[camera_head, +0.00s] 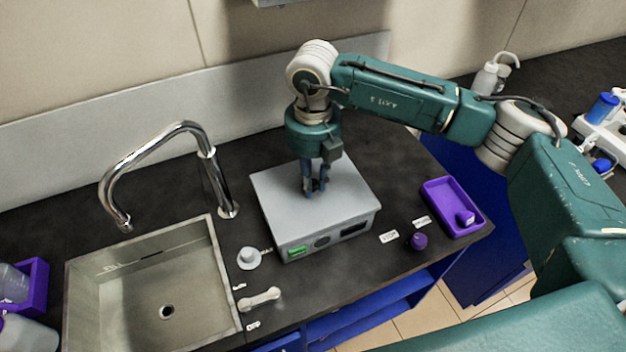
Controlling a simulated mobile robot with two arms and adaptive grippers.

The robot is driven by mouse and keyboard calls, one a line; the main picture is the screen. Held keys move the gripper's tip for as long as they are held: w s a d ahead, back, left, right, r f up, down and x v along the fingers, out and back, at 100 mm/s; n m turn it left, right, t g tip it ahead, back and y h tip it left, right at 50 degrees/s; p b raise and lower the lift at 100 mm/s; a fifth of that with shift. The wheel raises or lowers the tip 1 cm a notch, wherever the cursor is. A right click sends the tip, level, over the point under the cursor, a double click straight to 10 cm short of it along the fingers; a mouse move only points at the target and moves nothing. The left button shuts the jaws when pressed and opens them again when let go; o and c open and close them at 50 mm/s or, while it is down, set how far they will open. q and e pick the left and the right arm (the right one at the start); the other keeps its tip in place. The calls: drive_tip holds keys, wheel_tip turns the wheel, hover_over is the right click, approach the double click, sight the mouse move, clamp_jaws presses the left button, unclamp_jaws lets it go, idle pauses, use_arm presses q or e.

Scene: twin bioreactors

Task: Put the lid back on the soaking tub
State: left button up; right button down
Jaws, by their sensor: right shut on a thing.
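The soaking tub (328,242) is a grey box on the dark counter, with a green display and a dark knob on its front. A flat grey lid (345,200) covers its top; from this angle I cannot tell whether it is fully seated. My right gripper (316,190) points down over the middle of the lid, shut on the lid's handle, which the fingers mostly hide. My left gripper is not in view.
A sink (235,300) with a tall chrome tap (208,165) lies to the left. A purple tray (436,190) and a small purple cap (418,241) are to the right.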

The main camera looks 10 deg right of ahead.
idle(0.3)
drive_tip(key=c, duration=1)
unclamp_jaws()
drive_tip(key=shift+c, duration=0.2)
drive_tip(key=shift+r, duration=0.1)
drive_tip(key=shift+r+p, duration=1.55)
drive_tip(key=shift+r, duration=1.9)
clamp_jaws()
drive_tip(key=shift+f, duration=0.25)
